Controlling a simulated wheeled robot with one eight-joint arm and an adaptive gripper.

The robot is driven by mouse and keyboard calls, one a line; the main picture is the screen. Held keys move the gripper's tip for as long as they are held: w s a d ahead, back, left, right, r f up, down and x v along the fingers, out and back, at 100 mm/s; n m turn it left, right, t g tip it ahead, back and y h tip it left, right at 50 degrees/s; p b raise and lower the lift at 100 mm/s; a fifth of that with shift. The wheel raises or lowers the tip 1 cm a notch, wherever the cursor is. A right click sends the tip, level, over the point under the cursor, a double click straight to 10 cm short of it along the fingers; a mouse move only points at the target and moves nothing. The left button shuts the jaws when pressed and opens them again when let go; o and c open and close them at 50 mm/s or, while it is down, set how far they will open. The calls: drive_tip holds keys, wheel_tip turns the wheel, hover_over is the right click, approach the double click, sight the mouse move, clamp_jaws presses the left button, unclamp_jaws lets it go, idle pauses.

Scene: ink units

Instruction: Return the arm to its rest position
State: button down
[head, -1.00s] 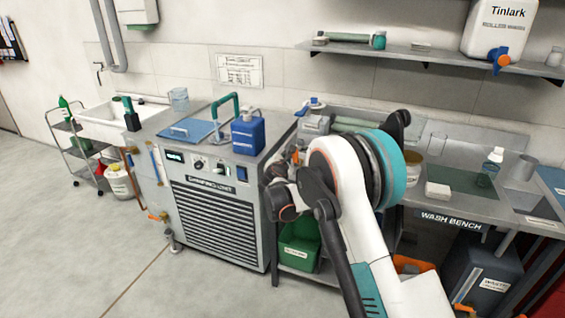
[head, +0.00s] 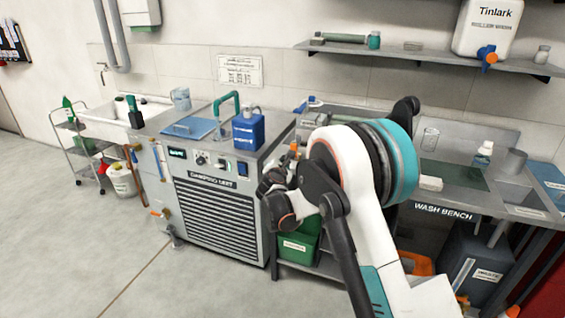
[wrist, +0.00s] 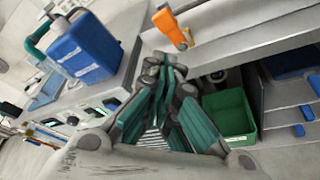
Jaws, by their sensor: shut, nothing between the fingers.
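My arm is folded in the right half of the head view, its large white and teal joint (head: 402,160) raised in front of the wash bench (head: 462,204). My gripper (head: 272,180) shows as dark parts left of that joint, in front of the damping unit's right edge; its fingertips are hard to make out there. In the wrist view my gripper (wrist: 166,72) has its green-padded fingers together with nothing between them. It is apart from the blue bottle and the green bin.
A blue bottle (head: 249,129) stands on the damping unit (head: 218,205). A green bin (head: 297,246) sits low under the bench, also in the wrist view (wrist: 231,116). An orange-handled item (wrist: 172,28) lies near the bench edge. The floor (head: 70,250) at left is clear.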

drive_tip(key=shift+s, duration=0.4)
